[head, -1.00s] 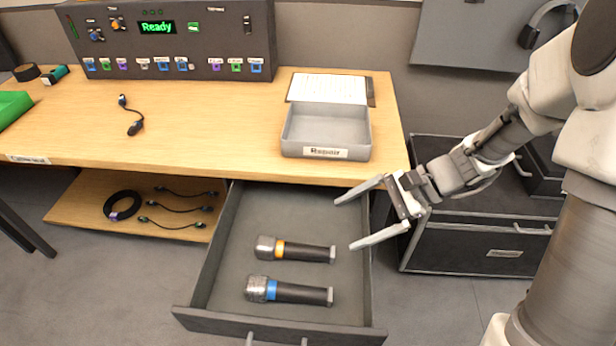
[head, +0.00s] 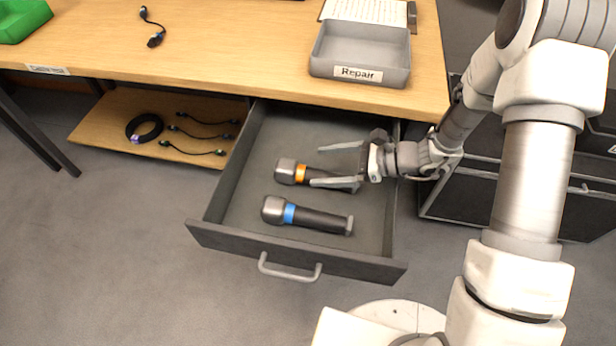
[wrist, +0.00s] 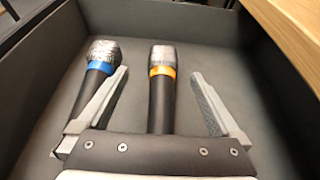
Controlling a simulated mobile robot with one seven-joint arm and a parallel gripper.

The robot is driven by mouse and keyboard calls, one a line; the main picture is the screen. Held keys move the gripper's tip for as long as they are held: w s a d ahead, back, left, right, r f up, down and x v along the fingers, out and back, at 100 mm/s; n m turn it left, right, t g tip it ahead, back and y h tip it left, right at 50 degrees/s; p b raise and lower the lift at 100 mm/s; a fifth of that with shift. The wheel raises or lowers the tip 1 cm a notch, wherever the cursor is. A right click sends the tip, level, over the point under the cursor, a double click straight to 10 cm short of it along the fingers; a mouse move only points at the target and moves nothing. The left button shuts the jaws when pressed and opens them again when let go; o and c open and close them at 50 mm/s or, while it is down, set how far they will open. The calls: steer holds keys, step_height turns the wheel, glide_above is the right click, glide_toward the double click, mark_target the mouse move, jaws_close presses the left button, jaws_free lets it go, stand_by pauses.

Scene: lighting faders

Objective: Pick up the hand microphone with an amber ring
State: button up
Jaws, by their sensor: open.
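The hand microphone with an amber ring (head: 300,173) lies in the open drawer (head: 240,170), its silver head to the left and its black handle partly hidden behind a gripper finger. My gripper (head: 322,164) is open and empty over the drawer, at the handle end. In the wrist view the amber-ringed microphone (wrist: 162,90) lies between the two open fingers (wrist: 160,95), apart from both in the picture. A blue-ringed microphone (head: 305,216) lies nearer the drawer front. In the wrist view the left finger overlaps the blue-ringed microphone (wrist: 100,62); contact cannot be told.
The desk edge (head: 210,84) overhangs the back of the drawer. A grey Repair tray (head: 360,55) stands on the desk above it. A shelf (head: 100,110) with several cables is at left. A dark case (head: 480,190) stands at right. The floor at lower left is clear.

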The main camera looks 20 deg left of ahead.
mark_target(292, 166)
steer(key=x, duration=0.2)
steer(key=b+x, duration=0.1)
steer(key=x, duration=0.2)
steer(key=b+x, duration=0.1)
steer(key=x, duration=0.2)
steer(key=shift+w+a, duration=0.15)
steer(key=shift+w, duration=0.2)
jaws_close()
